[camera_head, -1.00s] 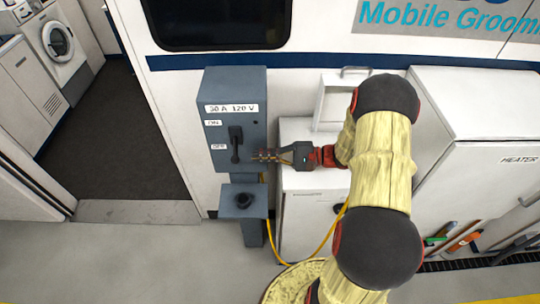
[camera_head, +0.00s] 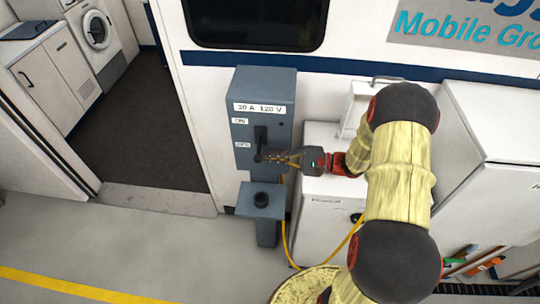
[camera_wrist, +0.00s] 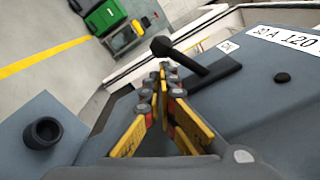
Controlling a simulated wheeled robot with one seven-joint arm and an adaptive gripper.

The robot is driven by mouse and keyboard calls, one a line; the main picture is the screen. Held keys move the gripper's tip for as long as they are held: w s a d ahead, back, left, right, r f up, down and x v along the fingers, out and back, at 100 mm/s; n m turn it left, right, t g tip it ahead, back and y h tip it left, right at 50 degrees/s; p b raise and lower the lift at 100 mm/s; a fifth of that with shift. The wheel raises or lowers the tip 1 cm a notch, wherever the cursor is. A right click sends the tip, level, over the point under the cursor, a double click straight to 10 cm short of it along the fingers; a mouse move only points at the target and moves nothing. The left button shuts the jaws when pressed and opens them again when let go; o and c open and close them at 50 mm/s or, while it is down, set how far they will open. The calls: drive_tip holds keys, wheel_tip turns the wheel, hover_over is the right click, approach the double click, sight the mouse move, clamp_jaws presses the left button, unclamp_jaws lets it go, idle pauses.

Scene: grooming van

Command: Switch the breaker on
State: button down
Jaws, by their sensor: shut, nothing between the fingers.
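The grey breaker box (camera_head: 280,100) is on the van's outer wall, labelled "30 A 120 V". Its black lever (camera_head: 260,142) hangs with its knob end low, near the OFF label (camera_head: 242,146); the ON label (camera_head: 239,121) is higher. My gripper (camera_head: 268,157) is at the lever's lower end, on its right side. In the wrist view the lever (camera_wrist: 190,58) sticks out of its dark slot, round knob at the end. My gripper's fingertips (camera_wrist: 163,68) are together and empty, just beside the knob and stem. I cannot tell whether they touch it.
A grey pedestal (camera_head: 260,203) with a black round socket stands below the box. A white cabinet (camera_head: 325,215) with a yellow cable beside it is to the right. The van doorway (camera_head: 140,140) is open on the left. Clear floor lies in front.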

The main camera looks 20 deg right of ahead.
drive_tip(key=shift+s+a+r+m+p, duration=0.15)
drive_tip(key=shift+s+r+m+p, duration=0.15)
drive_tip(key=shift+m+p, duration=0.4)
drive_tip(key=r+m+p, duration=0.1)
drive_tip(key=m+p, duration=0.1)
drive_tip(key=s+r+m+p, duration=0.1)
drive_tip(key=m+p, duration=0.2)
drive_tip(key=s+a+r+m+p, duration=0.1)
drive_tip(key=r+m+p, duration=0.1)
drive_tip(key=p, duration=0.1)
drive_tip(key=shift+m, duration=0.4)
